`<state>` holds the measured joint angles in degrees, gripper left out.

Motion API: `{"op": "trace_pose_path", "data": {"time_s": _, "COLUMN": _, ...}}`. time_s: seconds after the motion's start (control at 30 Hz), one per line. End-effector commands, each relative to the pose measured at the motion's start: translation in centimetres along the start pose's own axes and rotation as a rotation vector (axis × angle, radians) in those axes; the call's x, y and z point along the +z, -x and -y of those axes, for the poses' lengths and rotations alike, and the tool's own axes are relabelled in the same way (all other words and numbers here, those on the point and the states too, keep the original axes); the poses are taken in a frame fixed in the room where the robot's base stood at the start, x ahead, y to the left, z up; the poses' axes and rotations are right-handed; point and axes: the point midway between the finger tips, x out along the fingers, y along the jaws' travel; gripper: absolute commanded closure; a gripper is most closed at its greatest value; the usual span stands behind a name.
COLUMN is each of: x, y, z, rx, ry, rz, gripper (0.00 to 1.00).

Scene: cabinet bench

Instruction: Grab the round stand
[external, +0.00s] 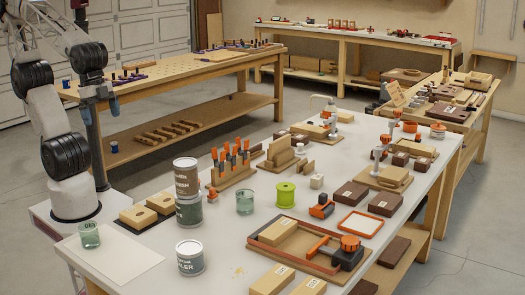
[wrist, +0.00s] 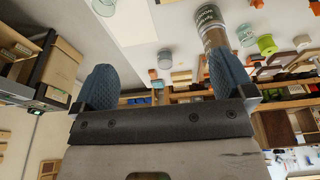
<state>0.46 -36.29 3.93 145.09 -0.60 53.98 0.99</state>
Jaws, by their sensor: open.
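I cannot tell for sure which thing is the round stand. Round things on the white bench in the external view include a green spool (external: 285,194) near the middle and an orange-topped round piece (external: 438,131) at the far right. The green spool also shows at the upper right of the wrist view (wrist: 267,45). My gripper (external: 89,95) hangs at the left of the external view, high and apart from the bench things. In the wrist view its two blue fingers (wrist: 162,60) are wide apart with nothing held between them.
Stacked cans (external: 188,190), another can (external: 190,257) and a glass (external: 89,235) stand at the near left. A second glass (external: 245,201) stands beside the orange-handled tool rack (external: 232,163). An orange-edged tray (external: 310,244) lies in front. White paper (external: 108,262) leaves flat room.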

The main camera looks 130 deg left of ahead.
Motion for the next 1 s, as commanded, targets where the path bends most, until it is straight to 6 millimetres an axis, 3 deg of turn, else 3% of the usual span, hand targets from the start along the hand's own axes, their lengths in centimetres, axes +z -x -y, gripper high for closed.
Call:
{"op": "trace_pose_path", "data": {"time_s": 0.03, "x": 0.0, "y": 0.0, "z": 0.0, "rx": 0.0, "ry": 0.0, "rz": 0.0, "gripper": 0.05}}
{"op": "trace_pose_path", "data": {"time_s": 0.27, "x": 0.0, "y": 0.0, "z": 0.0, "rx": 0.0, "ry": 0.0, "rz": 0.0, "gripper": 0.4}}
{"op": "trace_pose_path", "data": {"time_s": 0.67, "x": -0.4, "y": 0.0, "z": 0.1, "rx": 0.004, "ry": 0.015, "rz": 0.003, "gripper": 0.4}}
{"op": "trace_pose_path", "data": {"time_s": 0.87, "x": -2.5, "y": 0.1, "z": 0.8, "rx": 0.03, "ry": 0.102, "rz": 0.022, "gripper": 0.4}}
{"op": "trace_pose_path", "data": {"time_s": 1.0, "x": -5.3, "y": 0.0, "z": 1.8, "rx": 0.063, "ry": 0.213, "rz": 0.042, "gripper": 0.4}}
